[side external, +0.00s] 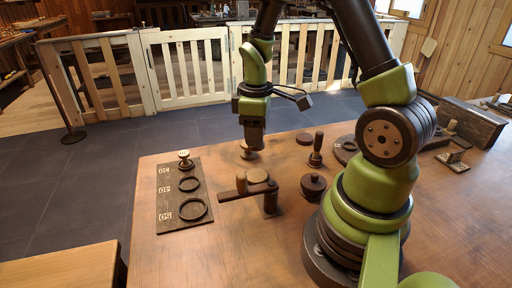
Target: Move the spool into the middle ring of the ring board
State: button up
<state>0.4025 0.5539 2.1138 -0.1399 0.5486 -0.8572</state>
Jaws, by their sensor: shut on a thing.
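The dark ring board (169,218) lies at the left of the table, with its rings in a row. Its middle ring (189,184) is empty. My gripper (252,146) points down behind the post stand, to the right of the board. It is shut on a pale wooden spool (245,154), partly hidden by the dark fingers. I cannot tell whether the spool touches the table. A smaller pale spool (185,156) stands upright at the far ring. The near ring (193,209) is empty.
A dark post stand (271,204) with a side arm and a round wooden top (257,177) stands between board and arm base. A lidded dark pot (313,186), a handled stamp-like tool (317,150) and a small disc (305,138) stand to the right. The front table area is clear.

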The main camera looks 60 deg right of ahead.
jog(key=shift+w+a+r, duration=0.1)
jog(key=shift+w+r, duration=0.2)
jog(key=shift+r, duration=0.15)
jog(key=w+a+f+n, duration=0.3)
jog(key=w+a+n, duration=0.3)
jog(key=w+a, duration=0.55)
jog(key=shift+w+d+f, duration=0.25)
jog(key=shift+d+f, duration=0.1)
jog(key=shift+f, duration=0.7)
jog(key=shift+w+d+f, duration=0.3)
jog(key=shift+d+f, duration=0.05)
jog(key=shift+f, duration=0.65)
jog(key=shift+w+d+f, duration=0.25)
jog(key=shift+d+f, duration=0.1)
jog(key=shift+f, duration=0.7)
jog(key=shift+f, duration=0.8)
jog(key=o, duration=1)
jog(key=shift+c, duration=0.2)
jog(key=shift+r, duration=0.1)
notch_tip(320, 180, up, 8)
jog(key=shift+r, duration=0.2)
